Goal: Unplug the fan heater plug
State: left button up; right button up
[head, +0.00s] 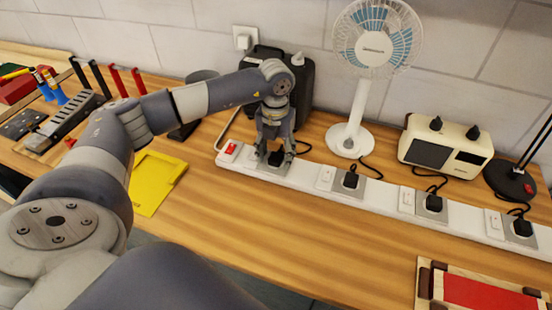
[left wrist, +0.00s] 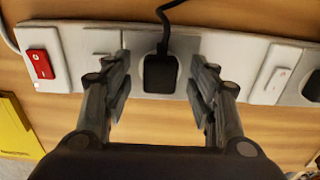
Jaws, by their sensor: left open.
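A white power strip (head: 390,190) runs along the bench, with several black plugs in its sockets. My left gripper (head: 274,150) is at the leftmost plug (head: 276,158), fingers pointing down. In the left wrist view this black plug (left wrist: 159,74) sits in its socket, its black cable running up out of the frame. The open fingers of my left gripper (left wrist: 161,80) stand on either side of the plug, with gaps visible on both sides. The pictures do not clearly show which appliance this cable serves. My right gripper is not in view.
A red switch (head: 230,148) is at the strip's left end. Behind stand a black appliance (head: 305,80) partly hidden by my arm, a white fan (head: 350,135), a cream appliance (head: 446,145) and a black lamp base (head: 510,180). The bench front is mostly clear.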

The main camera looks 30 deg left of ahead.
aim_at(276, 157)
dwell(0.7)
pick_arm(q)
jog(key=shift+c, duration=0.3)
grip_shut()
jog(key=shift+r, duration=0.15)
jog(key=shift+r+p, duration=1.9)
jog(key=shift+r, duration=1)
